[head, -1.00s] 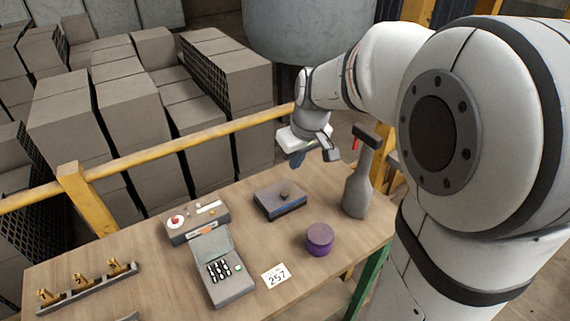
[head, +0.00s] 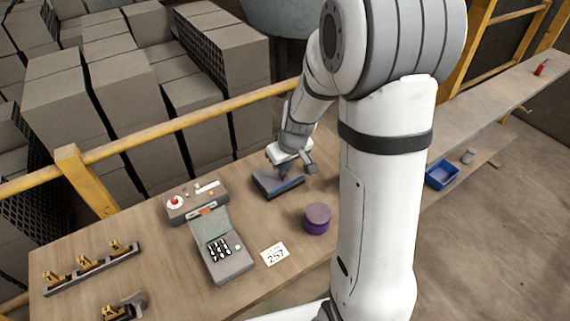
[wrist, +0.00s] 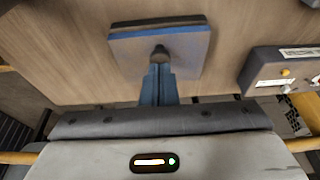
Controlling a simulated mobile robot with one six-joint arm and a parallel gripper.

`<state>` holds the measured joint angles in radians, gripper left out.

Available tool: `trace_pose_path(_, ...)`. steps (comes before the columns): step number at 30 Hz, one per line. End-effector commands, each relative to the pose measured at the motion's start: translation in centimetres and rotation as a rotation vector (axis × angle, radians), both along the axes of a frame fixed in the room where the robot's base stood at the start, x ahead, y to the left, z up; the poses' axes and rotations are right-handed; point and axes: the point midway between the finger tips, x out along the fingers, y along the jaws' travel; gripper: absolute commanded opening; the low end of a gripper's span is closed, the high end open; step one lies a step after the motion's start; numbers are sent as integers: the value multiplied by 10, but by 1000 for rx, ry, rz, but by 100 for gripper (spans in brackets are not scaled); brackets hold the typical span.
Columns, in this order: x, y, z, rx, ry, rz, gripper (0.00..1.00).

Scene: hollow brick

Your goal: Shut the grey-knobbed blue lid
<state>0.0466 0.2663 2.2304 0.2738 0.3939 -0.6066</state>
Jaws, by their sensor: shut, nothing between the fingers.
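My gripper (head: 283,175) is shut and empty, above the lid. In the wrist view its blue fingertips (wrist: 160,70) are right at the knob; I cannot tell whether they touch it.
Left of the box are a control panel with a red button (head: 185,203) and an open keypad case (head: 230,267). A purple round tin (head: 317,219) and a 257 card (head: 273,254) are in front. A yellow rail (head: 170,129) runs behind the table.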

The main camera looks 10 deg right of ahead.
Motion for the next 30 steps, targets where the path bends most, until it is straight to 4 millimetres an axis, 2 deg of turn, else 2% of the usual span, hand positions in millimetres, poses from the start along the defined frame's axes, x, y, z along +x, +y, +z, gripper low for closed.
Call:
trace_pose_path(4, 0, 0, -7, -1, 1, -1, 0)
trace_pose_path(14, 0, -1, -7, -1, 0, -1, 0)
trace_pose_path(24, -5, -3, -27, 0, 0, -2, 0)
trace_pose_path(30, -9, -3, -28, 0, 8, -1, 0)
